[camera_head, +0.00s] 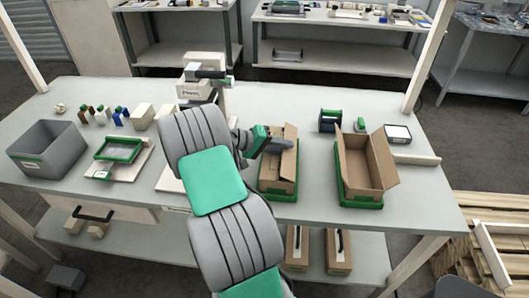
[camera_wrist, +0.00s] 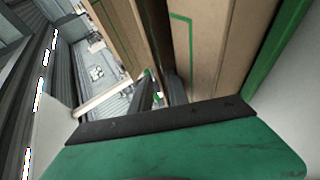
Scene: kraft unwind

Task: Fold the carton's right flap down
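A brown carton (camera_head: 277,181) sits in a green-edged holder (camera_head: 278,197) right of the table's middle, partly hidden by my gripper. One flap (camera_head: 290,133) stands up at its far right corner. My gripper (camera_head: 286,146) is over the carton's far part, pointing right. In the wrist view, the two dark fingers (camera_wrist: 161,88) lie close together between brown cardboard panels (camera_wrist: 204,45). I cannot tell whether they touch the cardboard or grip anything.
A second open carton (camera_head: 362,183) with flaps up stands to the right. A grey bin (camera_head: 48,150), a green-framed tray (camera_head: 119,150) and small items are at left. A black-and-green device (camera_head: 329,120) and a white-topped box (camera_head: 398,133) stand behind the cartons.

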